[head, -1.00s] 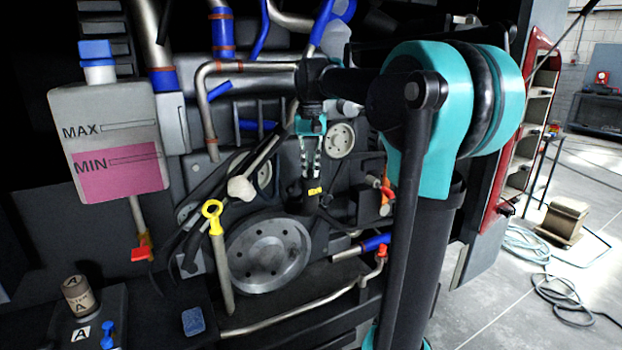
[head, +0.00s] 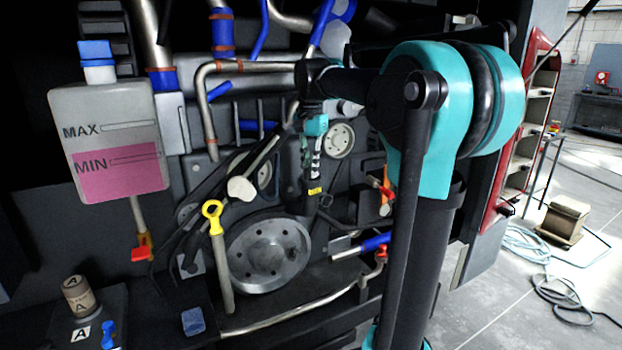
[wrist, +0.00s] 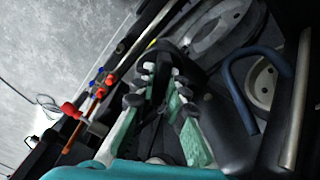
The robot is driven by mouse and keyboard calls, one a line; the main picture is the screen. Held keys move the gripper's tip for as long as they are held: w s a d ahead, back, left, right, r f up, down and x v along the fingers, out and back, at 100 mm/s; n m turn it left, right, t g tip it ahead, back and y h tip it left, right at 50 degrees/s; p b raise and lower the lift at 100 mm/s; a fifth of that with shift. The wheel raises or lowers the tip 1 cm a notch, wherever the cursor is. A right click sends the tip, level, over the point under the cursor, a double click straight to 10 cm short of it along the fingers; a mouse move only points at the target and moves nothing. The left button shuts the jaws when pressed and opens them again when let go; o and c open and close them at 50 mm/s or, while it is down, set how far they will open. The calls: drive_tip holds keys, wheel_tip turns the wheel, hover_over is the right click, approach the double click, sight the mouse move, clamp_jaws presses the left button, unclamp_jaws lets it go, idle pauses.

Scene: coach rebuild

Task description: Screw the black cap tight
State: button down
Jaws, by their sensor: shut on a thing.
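My gripper (head: 311,176) points downward in front of the engine, with its fingers closed around the top of a dark upright cylinder. The black cap (wrist: 178,52) is between the fingertips in the wrist view, where my gripper (wrist: 163,70) also shows. The cap is dark on dark, and the fingers hide much of it. A yellow label (head: 315,190) shows just below the fingertips. Whether the cap sits flush on its neck cannot be told.
A large grey pulley (head: 268,255) is low and left of the cylinder. A blue-capped coolant tank (head: 108,135) hangs at the left. Hoses and pipes crowd the gripper. Open floor (head: 520,310) lies at the right.

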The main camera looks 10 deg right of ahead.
drive_tip(key=m, duration=0.5)
drive_tip(key=shift+m, duration=0.5)
drive_tip(key=shift+r+m, duration=0.15)
drive_tip(key=shift+m, duration=1.15)
drive_tip(key=c, duration=1.5)
unclamp_jaws()
drive_tip(key=shift+o, duration=0.5)
drive_tip(key=o, duration=0.3)
drive_tip(key=shift+o, duration=0.2)
